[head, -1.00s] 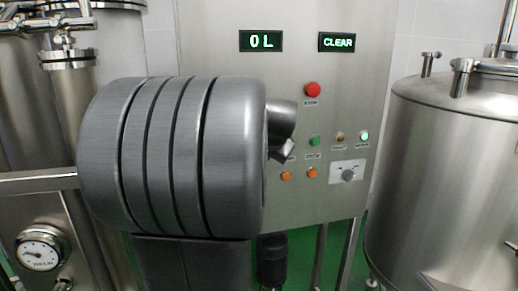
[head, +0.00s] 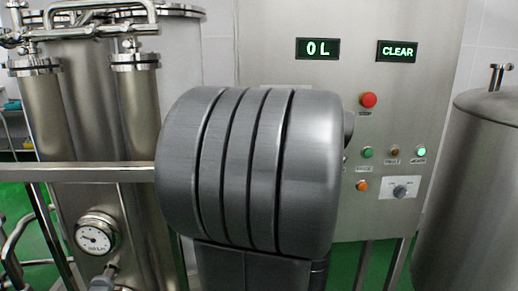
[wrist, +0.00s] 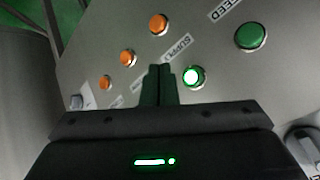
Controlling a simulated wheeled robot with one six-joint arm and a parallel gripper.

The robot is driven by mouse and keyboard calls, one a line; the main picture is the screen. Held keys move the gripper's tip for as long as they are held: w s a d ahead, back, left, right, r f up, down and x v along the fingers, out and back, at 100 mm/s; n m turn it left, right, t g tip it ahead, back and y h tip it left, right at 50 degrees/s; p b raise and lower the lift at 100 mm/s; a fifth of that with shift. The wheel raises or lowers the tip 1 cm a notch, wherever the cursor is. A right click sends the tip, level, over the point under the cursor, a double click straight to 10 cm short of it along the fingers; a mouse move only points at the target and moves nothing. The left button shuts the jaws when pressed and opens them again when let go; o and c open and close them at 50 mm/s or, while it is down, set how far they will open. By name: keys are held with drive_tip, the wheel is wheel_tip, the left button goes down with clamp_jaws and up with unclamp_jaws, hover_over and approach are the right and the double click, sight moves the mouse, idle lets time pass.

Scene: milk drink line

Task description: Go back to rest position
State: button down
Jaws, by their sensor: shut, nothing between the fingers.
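My gripper (wrist: 159,72) shows in the wrist view with its two dark fingers together and nothing between them. It is in front of the control panel (wrist: 200,75), just left of a lit green button (wrist: 194,76) near the SUPPLY label. I cannot tell if the fingertips touch the panel. In the head view my arm's large grey link hides the gripper and the lower left of the panel (head: 400,110). Displays on the panel read "0 L" (head: 318,48) and "CLEAR" (head: 397,51).
Steel piping and columns (head: 135,110) with a round gauge (head: 97,235) stand at the left. A steel tank (head: 480,190) stands at the right. The panel also has a red button (head: 368,100), a green button (head: 367,152), and a knob (head: 400,191). The floor (head: 345,265) is green.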

drive_tip(key=s, duration=0.3)
drive_tip(key=shift+s, duration=0.3)
drive_tip(key=shift+w, duration=0.1)
